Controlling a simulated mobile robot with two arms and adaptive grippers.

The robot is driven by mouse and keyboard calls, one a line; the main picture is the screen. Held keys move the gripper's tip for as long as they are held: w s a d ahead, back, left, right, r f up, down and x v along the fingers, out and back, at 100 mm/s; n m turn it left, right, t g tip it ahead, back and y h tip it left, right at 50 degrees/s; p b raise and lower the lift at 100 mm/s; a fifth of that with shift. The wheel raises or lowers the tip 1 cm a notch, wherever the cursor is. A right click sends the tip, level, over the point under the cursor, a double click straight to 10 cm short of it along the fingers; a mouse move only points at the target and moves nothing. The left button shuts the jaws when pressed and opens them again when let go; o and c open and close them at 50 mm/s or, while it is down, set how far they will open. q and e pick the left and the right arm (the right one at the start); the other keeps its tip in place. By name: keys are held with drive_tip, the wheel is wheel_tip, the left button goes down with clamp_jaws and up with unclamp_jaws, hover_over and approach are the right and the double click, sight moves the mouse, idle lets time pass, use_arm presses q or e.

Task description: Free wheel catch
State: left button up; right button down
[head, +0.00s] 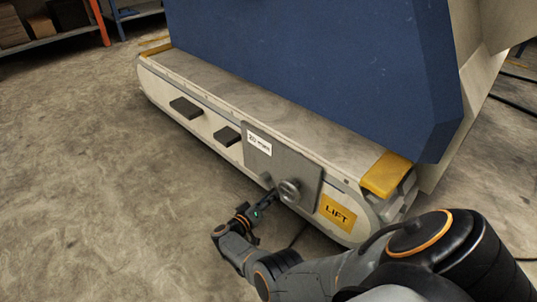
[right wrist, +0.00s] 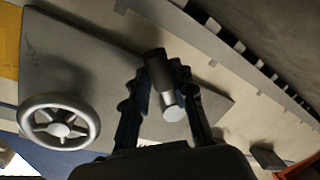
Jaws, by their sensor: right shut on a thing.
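A grey hand wheel (head: 290,190) with spokes is on a grey panel (head: 308,170) on the side of the machine's base. It also shows at the left of the right wrist view (right wrist: 58,122). Beside it, a short dark cylinder with a light end, likely the catch (right wrist: 160,78), sticks out from the panel. My right gripper (head: 270,197) is at the panel just left of the wheel. In the right wrist view its fingers (right wrist: 157,92) are shut around the cylinder, and the wheel is apart from them. The catch is hard to make out in the head view. My left gripper is out of view.
A yellow LIFT label (head: 338,213) is right of the wheel. Two dark blocks (head: 186,107) (head: 227,136) stick out of the base farther left. A large blue body (head: 320,70) rises above. The concrete floor (head: 90,180) at left is clear; shelves stand behind.

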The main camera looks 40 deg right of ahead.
drive_tip(key=shift+w+f+m+b, duration=0.3)
drive_tip(key=shift+f+m, duration=0.1)
drive_tip(key=shift+m, duration=0.2)
drive_tip(key=c, duration=1.1)
unclamp_jaws()
drive_tip(key=shift+r, duration=0.1)
